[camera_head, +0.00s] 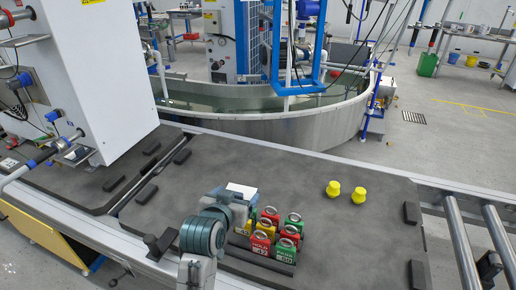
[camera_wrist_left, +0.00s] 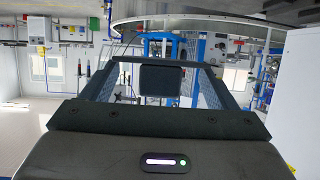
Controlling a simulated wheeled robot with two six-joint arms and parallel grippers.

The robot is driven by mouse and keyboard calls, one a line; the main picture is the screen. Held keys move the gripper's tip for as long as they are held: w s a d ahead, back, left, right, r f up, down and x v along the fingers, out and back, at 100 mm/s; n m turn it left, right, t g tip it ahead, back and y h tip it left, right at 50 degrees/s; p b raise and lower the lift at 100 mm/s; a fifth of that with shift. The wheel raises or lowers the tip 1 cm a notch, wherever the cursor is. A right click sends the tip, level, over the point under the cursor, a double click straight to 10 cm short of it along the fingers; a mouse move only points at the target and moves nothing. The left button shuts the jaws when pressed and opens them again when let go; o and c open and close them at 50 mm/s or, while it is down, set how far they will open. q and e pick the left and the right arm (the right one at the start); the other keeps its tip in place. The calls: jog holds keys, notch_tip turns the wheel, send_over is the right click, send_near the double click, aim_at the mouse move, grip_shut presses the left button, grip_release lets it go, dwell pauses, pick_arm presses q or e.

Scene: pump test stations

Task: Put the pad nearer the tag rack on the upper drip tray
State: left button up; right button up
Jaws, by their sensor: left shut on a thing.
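My left gripper (camera_head: 238,201) reaches over the dark worktop from the front, just behind and left of the tag rack (camera_head: 262,264). The rack holds several red, yellow and green numbered padlock-like tags and is partly covered by my arm. My right gripper is not in view.
Low black blocks (camera_head: 411,212) lie near the worktop's edges. A white cabinet (camera_head: 97,80) stands at left, a round metal tank (camera_head: 290,128) behind.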

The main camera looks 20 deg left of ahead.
pick_arm(q)
jog(key=s+a+f, duration=0.6)
jog(key=f, duration=0.3)
jog(key=s+a+f+h, duration=0.1)
jog(key=s+a+f, duration=0.5)
jog(key=f, duration=0.4)
jog(key=shift+f+m, duration=0.15)
jog(key=shift+m, duration=0.25)
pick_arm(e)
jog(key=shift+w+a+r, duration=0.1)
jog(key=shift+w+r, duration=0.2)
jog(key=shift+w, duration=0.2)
pick_arm(q)
jog(key=shift+w, duration=0.1)
